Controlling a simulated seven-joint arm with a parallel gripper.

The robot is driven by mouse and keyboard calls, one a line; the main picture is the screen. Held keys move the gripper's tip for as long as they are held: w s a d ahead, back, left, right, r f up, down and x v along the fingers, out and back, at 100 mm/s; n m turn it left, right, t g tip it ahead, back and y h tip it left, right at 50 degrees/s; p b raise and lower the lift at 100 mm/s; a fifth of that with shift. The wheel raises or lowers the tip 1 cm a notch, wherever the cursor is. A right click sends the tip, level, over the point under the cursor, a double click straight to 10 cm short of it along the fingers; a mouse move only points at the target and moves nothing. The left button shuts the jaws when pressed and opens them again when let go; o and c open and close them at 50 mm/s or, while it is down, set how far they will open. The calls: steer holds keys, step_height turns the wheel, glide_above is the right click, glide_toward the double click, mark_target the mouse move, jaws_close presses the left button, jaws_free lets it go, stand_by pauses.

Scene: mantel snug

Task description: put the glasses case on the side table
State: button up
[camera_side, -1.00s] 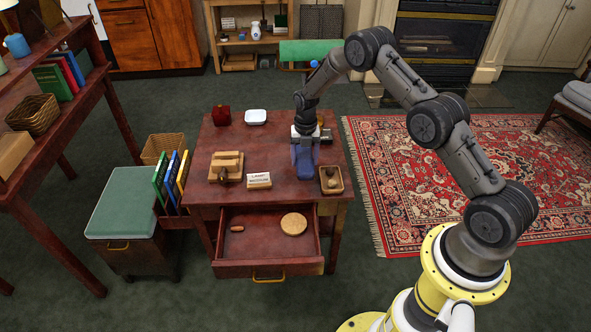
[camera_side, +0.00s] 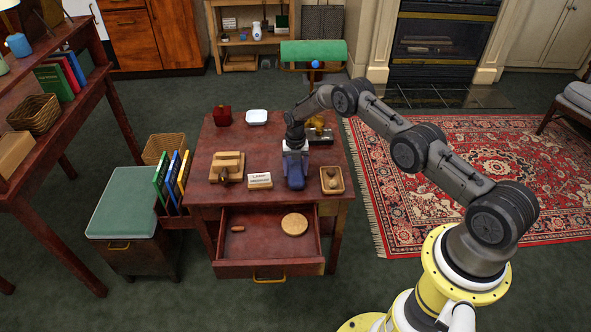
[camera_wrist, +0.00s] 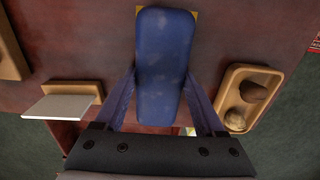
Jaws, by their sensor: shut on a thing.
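The glasses case (camera_side: 295,175) is dark blue, long and rounded. My gripper (camera_side: 295,160) is shut on it above the reddish wooden side table (camera_side: 208,190), between the card stand and the small wooden tray. In the wrist view, the glasses case (camera_wrist: 165,65) lies lengthwise between the two fingers of my gripper (camera_wrist: 160,105). I cannot tell whether the case touches the tabletop. A yellow edge shows past its far end in the wrist view.
The card stand (camera_side: 260,181) is left of the case and the wooden tray (camera_side: 341,188) right. A brass object (camera_side: 320,135) stands behind the gripper. The front drawer (camera_side: 268,268) is open.

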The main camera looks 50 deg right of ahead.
mark_target(295, 169)
steer(key=shift+f, duration=0.1)
steer(key=o, duration=1.4)
